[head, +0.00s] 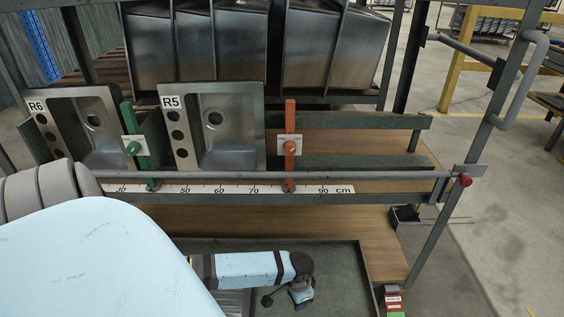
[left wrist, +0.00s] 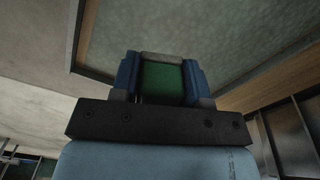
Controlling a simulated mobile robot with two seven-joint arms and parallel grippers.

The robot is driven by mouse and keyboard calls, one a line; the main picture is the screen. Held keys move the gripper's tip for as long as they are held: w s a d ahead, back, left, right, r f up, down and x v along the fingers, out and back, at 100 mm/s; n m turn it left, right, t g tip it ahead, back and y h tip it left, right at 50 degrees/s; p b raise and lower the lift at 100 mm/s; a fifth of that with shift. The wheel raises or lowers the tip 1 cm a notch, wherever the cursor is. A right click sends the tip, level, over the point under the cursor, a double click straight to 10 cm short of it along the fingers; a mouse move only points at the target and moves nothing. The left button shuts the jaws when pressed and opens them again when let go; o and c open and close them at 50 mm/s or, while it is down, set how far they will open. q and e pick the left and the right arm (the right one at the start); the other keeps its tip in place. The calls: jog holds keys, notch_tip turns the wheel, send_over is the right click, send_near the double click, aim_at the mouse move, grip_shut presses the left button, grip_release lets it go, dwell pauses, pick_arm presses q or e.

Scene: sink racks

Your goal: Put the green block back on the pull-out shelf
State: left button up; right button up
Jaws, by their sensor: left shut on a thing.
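My left gripper (head: 301,294) is over the pull-out shelf, a dark green-grey tray (head: 345,263) low at the front in the head view. In the left wrist view my left gripper (left wrist: 161,79) has its blue fingers shut on the green block (left wrist: 162,84). Beyond the block lies the shelf's green-grey surface (left wrist: 200,35) and its rim. I cannot tell whether the block touches the shelf or how high it is above it. In the head view the block is hidden behind the gripper and arm. My right gripper is not in view.
Two metal sinks, R6 (head: 72,120) and R5 (head: 212,126), stand on the rack behind a rail (head: 380,174) and a centimetre scale (head: 220,190). A green marker post (head: 142,160) and an orange one (head: 291,115) stand near them. A wooden board (head: 290,228) lies behind the shelf.

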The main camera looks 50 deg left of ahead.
pick_arm(q)
notch_tip(320, 180, down, 13)
jog(key=b, duration=0.6)
jog(key=shift+f, duration=0.65)
notch_tip(320, 180, down, 4)
jog(key=b, duration=0.3)
jog(key=shift+f, duration=0.15)
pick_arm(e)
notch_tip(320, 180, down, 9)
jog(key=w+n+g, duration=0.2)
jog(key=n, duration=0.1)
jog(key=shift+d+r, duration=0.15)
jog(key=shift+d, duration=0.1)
pick_arm(q)
jog(key=o, duration=1)
jog(key=shift+o, duration=0.2)
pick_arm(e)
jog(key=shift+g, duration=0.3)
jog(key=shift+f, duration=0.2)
